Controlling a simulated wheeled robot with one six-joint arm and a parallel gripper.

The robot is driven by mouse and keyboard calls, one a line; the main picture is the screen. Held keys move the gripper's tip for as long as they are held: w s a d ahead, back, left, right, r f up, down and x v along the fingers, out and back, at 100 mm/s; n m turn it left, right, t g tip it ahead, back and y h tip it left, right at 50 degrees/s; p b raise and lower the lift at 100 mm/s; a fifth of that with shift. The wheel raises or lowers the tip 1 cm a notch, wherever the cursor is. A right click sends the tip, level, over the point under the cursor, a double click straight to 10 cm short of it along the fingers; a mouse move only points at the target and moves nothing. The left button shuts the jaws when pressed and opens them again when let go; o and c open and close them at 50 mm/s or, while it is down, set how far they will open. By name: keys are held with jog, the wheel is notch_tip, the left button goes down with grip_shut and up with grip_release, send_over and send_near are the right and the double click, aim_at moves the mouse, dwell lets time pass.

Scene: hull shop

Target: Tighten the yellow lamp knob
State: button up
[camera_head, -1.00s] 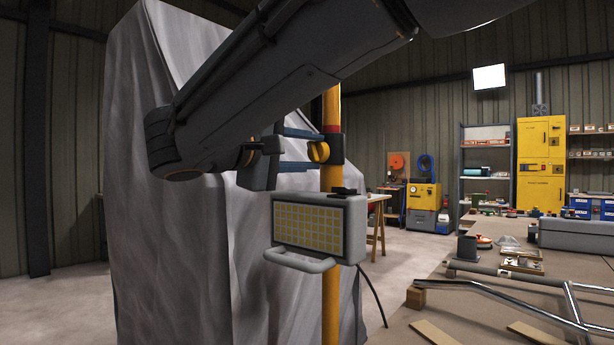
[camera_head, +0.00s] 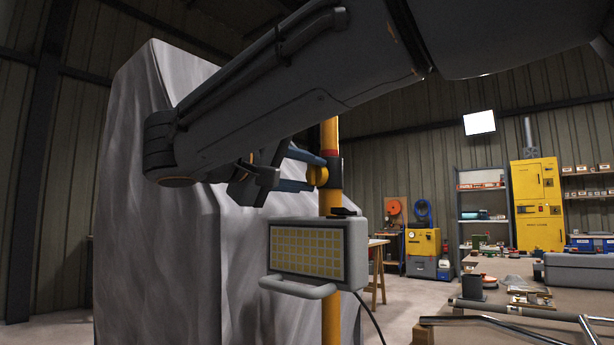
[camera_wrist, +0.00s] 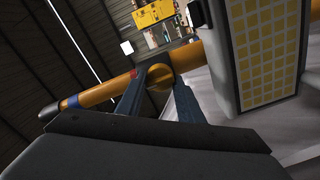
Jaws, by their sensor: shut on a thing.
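The yellow lamp knob (camera_head: 317,176) sits on a dark clamp (camera_head: 335,174) around the upright yellow pole (camera_head: 329,135). My gripper (camera_head: 308,170) reaches it from the left, its two blue-grey fingers shut on the knob, one above and one below. In the wrist view the knob (camera_wrist: 160,77) shows between the fingertips (camera_wrist: 156,90), partly hidden by them. The lamp (camera_head: 312,250), a grey box with a yellow gridded face and a front handle, hangs on the pole below the clamp. It also shows in the wrist view (camera_wrist: 240,50).
A large grey draped sheet (camera_head: 160,260) stands close behind and left of my arm. A workbench (camera_head: 480,325) with metal tubes and parts is at the right. A cable hangs behind the lamp. Yellow cabinets (camera_head: 538,200) and shelves stand far back.

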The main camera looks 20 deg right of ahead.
jog(key=o, duration=1.1)
jog(key=shift+c, duration=0.2)
jog(key=v, duration=0.7)
jog(key=shift+s+a+p, duration=0.2)
jog(key=shift+a+p, duration=0.1)
jog(key=shift+p, duration=0.15)
